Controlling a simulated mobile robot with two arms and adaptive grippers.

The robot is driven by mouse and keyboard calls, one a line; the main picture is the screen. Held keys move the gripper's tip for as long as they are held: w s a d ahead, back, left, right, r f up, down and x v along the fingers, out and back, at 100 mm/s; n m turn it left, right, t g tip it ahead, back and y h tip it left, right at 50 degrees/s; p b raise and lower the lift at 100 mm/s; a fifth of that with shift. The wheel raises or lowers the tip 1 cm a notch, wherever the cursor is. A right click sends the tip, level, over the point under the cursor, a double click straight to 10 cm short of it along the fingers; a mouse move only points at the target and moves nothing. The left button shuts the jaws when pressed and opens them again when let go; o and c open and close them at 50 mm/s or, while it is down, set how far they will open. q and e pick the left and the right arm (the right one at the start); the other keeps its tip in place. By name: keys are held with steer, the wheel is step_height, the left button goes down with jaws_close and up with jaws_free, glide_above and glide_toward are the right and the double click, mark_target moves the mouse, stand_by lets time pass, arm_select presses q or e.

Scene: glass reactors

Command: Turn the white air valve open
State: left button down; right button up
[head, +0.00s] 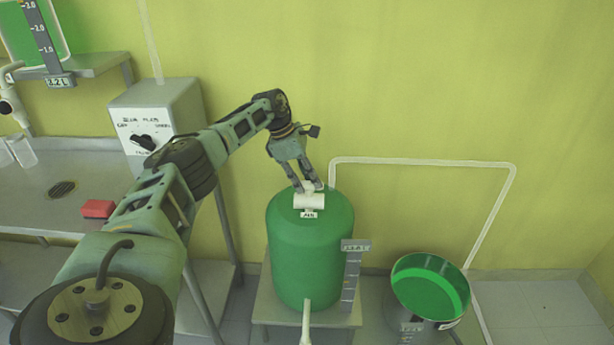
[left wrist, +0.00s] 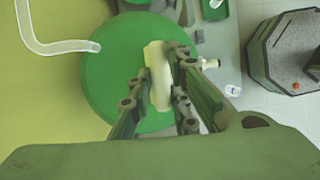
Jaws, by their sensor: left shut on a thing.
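The white air valve (head: 309,201) sits on top of a green reactor tank (head: 310,250), with a small label on its front. My left gripper (head: 312,187) reaches down to the valve from above and is shut on it. In the left wrist view the valve's pale handle (left wrist: 158,75) lies between the two fingers of my left gripper (left wrist: 168,68), over the round green tank top (left wrist: 105,80). The fingers hide part of the handle. My right gripper is not in view.
A white pipe (head: 420,163) runs along the wall behind the tank. A metal pot with green liquid (head: 430,290) stands at the right. A grey control box (head: 158,115) with a knob and a red block (head: 98,208) are on the left bench.

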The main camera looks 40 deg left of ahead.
arm_select(q)
steer(key=shift+r, duration=0.1)
steer(key=c, duration=1.6)
jaws_free()
steer(key=shift+c, duration=0.2)
steer(key=v, duration=1.2)
